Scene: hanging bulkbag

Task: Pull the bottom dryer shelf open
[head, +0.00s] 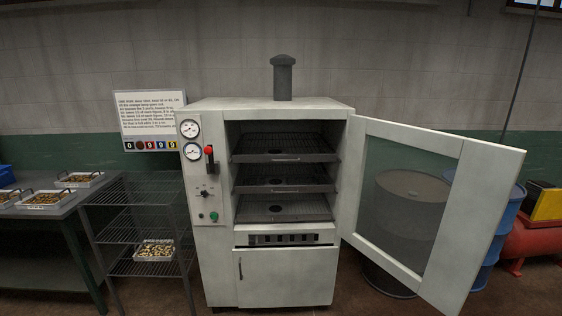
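The dryer (212,250) is a white cabinet standing upright ahead of me, with a grey vent pipe on top. Its glazed door (461,230) is swung open to the right. Inside are dark wire shelves: the top shelf (285,145), the middle shelf (300,172) and the bottom shelf (310,209). All three look pushed in, each with a small light tab at its front edge. The bottom shelf sits just above a dark slotted panel (290,239). Neither of my grippers shows in the head view.
Barrels and red equipment (528,240) stand at the right, partly behind the open door.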

